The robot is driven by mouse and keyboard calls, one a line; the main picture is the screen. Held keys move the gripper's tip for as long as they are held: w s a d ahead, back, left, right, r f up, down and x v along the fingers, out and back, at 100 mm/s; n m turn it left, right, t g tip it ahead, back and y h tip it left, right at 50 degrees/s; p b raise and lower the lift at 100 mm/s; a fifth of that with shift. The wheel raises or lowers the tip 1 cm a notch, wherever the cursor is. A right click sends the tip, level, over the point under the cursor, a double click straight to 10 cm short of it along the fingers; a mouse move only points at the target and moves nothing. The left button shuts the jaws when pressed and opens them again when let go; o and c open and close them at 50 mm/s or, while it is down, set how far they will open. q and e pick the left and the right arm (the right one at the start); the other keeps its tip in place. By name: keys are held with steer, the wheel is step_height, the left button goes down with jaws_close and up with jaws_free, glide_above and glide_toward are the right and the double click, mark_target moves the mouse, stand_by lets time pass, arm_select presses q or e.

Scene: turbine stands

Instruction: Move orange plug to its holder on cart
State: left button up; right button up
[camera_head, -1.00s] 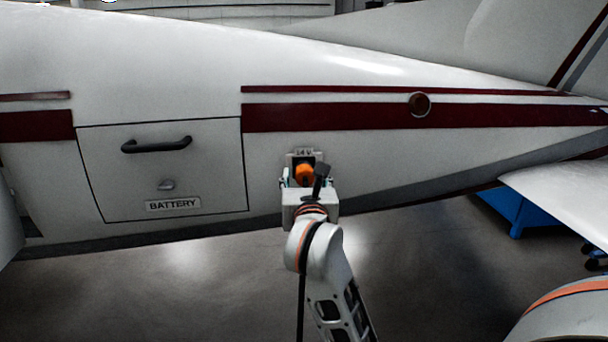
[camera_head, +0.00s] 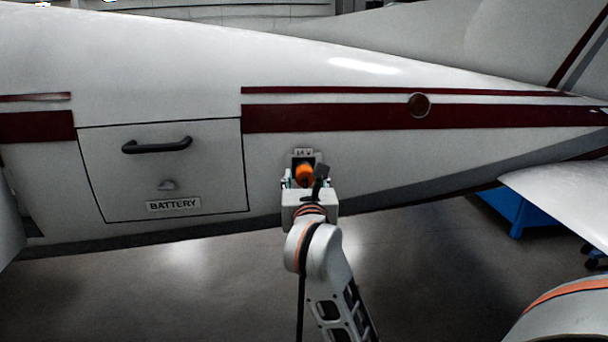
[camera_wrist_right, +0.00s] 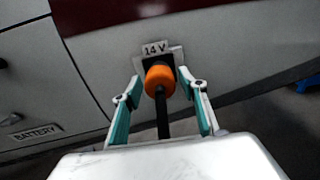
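The orange plug (camera_head: 304,174) sits at the 14 V socket (camera_wrist_right: 176,54) on the side of a white aircraft. It also shows in the right wrist view (camera_wrist_right: 159,76), with a black cable (camera_wrist_right: 162,115) running from it toward my wrist. My right gripper (camera_head: 305,180) is at the plug. In the right wrist view its two teal-lined fingers (camera_wrist_right: 160,82) stand on either side of the plug, with a gap visible on each side. How far the plug sits in the socket is hidden. My left gripper is not in view. No plug holder can be made out.
The fuselage (camera_head: 360,160) lies close in front of my gripper. A battery hatch (camera_head: 165,175) with a black handle (camera_head: 157,145) is to the left. A white wing or tail surface (camera_head: 565,190) and a blue object (camera_head: 515,210) are at the right. The floor below is open.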

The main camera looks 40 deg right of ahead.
mark_target(305, 179)
jaws_close()
steer(key=shift+s+a, duration=0.1)
steer(key=shift+s+a, duration=0.15)
steer(key=shift+s, duration=0.15)
steer(key=shift+s, duration=0.15)
steer(key=shift+a, duration=0.1)
steer(key=shift+s+a+p, duration=0.3)
steer(key=shift+s+a, duration=0.05)
steer(key=shift+s, duration=0.2)
steer(key=shift+v, duration=0.8)
steer(key=shift+d, duration=0.1)
